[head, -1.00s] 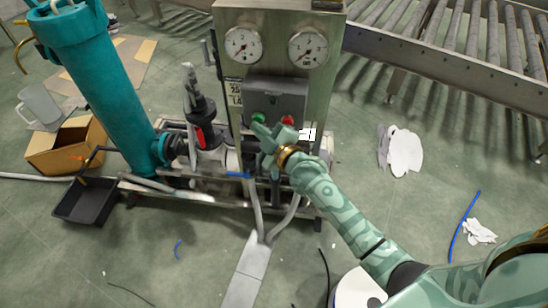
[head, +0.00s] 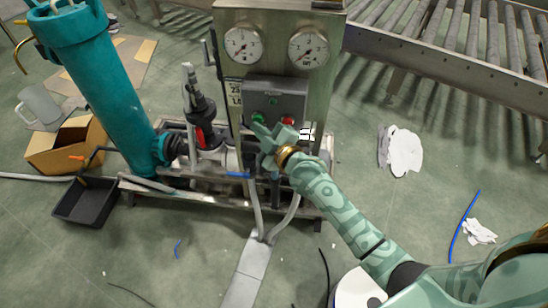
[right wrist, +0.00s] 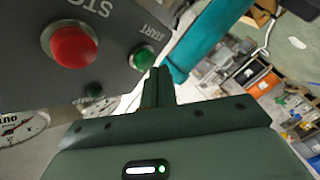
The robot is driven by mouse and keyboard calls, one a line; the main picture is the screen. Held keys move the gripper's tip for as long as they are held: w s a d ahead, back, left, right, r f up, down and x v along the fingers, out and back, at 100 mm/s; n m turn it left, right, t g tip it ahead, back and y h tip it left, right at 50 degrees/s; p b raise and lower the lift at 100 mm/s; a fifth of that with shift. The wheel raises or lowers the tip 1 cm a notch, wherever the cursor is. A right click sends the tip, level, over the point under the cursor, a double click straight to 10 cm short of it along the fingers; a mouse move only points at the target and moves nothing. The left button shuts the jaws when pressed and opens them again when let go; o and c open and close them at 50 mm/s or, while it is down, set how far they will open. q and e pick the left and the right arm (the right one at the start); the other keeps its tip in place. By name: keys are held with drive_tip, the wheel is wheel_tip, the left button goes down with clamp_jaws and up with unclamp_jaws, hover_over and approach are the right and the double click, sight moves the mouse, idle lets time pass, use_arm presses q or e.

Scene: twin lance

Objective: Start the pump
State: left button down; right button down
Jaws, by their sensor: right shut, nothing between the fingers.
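The grey control box (head: 276,92) is on the front of the pump's steel panel. It carries a green button (head: 258,117) and a red button (head: 288,121). In the right wrist view the green button (right wrist: 142,58) is marked START and the red one (right wrist: 73,47) STOP. A small green lamp (head: 275,101) sits between and above them. My right gripper (head: 257,129) is shut and empty just in front of the green button. In the right wrist view its fingers (right wrist: 160,80) end beside that button; I cannot tell whether they touch it. My left gripper is out of view.
Two round gauges, left (head: 243,45) and right (head: 307,47), sit above the box. A teal cylinder (head: 95,85) stands left of the panel. A cardboard box (head: 62,150) and black tray (head: 88,202) lie at left. A roller conveyor (head: 440,80) runs at upper right.

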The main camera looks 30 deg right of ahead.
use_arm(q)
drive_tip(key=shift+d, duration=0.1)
use_arm(e)
drive_tip(key=shift+w+d, duration=0.1)
idle(0.4)
drive_tip(key=shift+w+d, duration=0.15)
drive_tip(key=shift+w, duration=0.1)
use_arm(q)
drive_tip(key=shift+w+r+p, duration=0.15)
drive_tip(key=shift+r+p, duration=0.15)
drive_tip(key=shift+p, duration=0.1)
use_arm(e)
drive_tip(key=shift+s+a, duration=0.2)
drive_tip(key=shift+s, duration=0.2)
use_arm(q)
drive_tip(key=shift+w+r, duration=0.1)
use_arm(e)
drive_tip(key=shift+a, duration=0.1)
